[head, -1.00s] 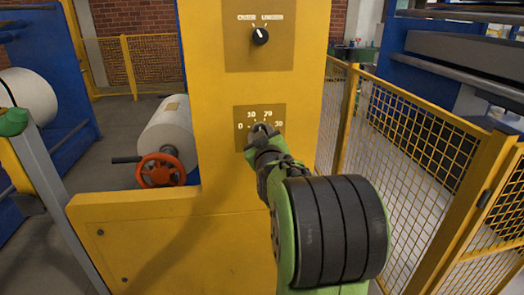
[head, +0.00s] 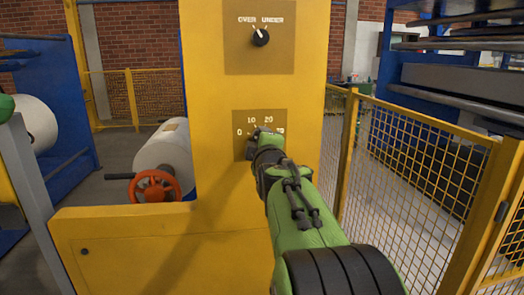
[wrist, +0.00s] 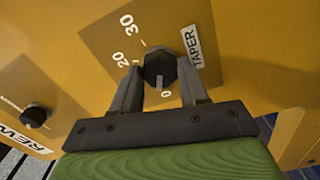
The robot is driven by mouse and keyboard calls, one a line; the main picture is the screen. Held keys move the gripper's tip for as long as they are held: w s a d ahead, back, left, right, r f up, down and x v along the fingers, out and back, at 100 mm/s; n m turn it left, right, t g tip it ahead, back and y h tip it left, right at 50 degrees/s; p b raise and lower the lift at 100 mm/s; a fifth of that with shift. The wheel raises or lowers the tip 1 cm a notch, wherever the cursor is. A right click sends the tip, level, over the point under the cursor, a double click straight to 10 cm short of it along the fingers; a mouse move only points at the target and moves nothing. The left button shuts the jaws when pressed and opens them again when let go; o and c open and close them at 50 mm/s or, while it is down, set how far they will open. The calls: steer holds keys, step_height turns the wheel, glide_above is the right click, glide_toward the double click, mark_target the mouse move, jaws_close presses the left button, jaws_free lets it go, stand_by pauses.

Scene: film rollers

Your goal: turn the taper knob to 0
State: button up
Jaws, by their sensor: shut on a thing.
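The taper knob (wrist: 160,66) is dark and faceted, on a brown dial plate (wrist: 105,40) with a TAPER label (wrist: 191,47). My gripper (wrist: 161,73) is shut on the knob, one finger on each side. In the wrist view the figures 30 and 20 show left of the knob and 0 just below it. A small pale mark shows at the knob's lower edge near the 0; I cannot tell surely whether it is the pointer. In the head view my gripper (head: 262,140) hides the knob and part of the dial's right side.
An OVER/UNDER knob (head: 261,37) sits higher on the yellow cabinet (head: 215,180). A red handwheel (head: 154,186) and a white roll (head: 165,150) stand at the left. A yellow mesh fence (head: 420,165) runs along the right. Another knob (wrist: 34,117) shows in the wrist view's left.

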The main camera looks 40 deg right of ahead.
steer(key=shift+n+b, duration=0.55)
steer(key=shift+n, duration=0.45)
steer(key=o, duration=1.1)
steer(key=shift+c, duration=0.2)
steer(key=shift+s+a, duration=0.1)
steer(key=v, duration=1.5)
steer(key=shift+s+a, duration=0.15)
steer(key=shift+a, duration=0.1)
